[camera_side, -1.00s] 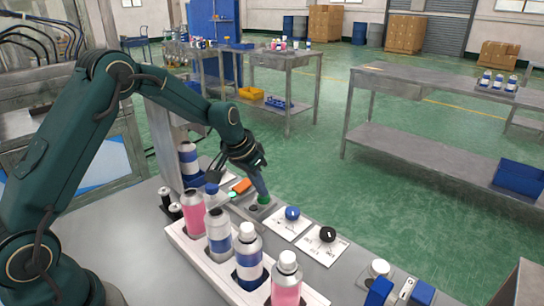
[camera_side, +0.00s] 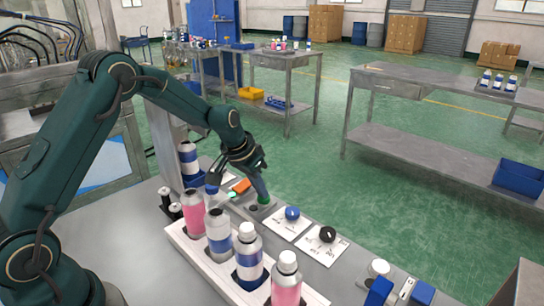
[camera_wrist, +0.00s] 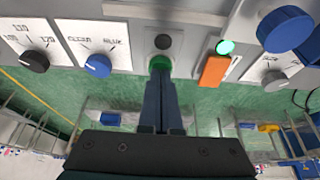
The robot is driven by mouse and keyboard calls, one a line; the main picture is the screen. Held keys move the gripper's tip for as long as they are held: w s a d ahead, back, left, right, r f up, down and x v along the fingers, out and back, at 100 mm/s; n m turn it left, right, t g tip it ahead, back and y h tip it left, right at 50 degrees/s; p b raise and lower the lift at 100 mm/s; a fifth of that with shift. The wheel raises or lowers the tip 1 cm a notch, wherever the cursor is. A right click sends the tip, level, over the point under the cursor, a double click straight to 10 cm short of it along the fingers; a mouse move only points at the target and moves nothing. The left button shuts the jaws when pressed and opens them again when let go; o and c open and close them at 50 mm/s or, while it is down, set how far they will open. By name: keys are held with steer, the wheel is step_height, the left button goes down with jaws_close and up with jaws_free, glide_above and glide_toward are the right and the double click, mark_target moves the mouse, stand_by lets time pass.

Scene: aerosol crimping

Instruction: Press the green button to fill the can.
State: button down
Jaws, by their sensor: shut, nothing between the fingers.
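The green button (camera_wrist: 160,62) sits on a grey panel plate below a dark round button in the wrist view. In the side view the green button (camera_side: 264,204) shows just under my fingertips. My gripper (camera_side: 263,197) is shut and empty, pointing down at the button. In the wrist view my gripper's fingertips (camera_wrist: 160,69) overlap the button's lower part; I cannot tell whether it is pressed in.
A white rack (camera_side: 206,262) holds several pink and blue-white cans in front of the panel. An orange switch (camera_wrist: 214,70), a lit green lamp (camera_wrist: 225,47), a blue knob (camera_wrist: 97,65) and a black knob (camera_wrist: 35,62) flank the button. Green floor lies beyond.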

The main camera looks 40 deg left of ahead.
mark_target(260, 198)
steer(key=shift+f, duration=0.3)
step_height(260, 198, up, 11)
steer(key=shift+f, duration=0.2)
stand_by(1.2)
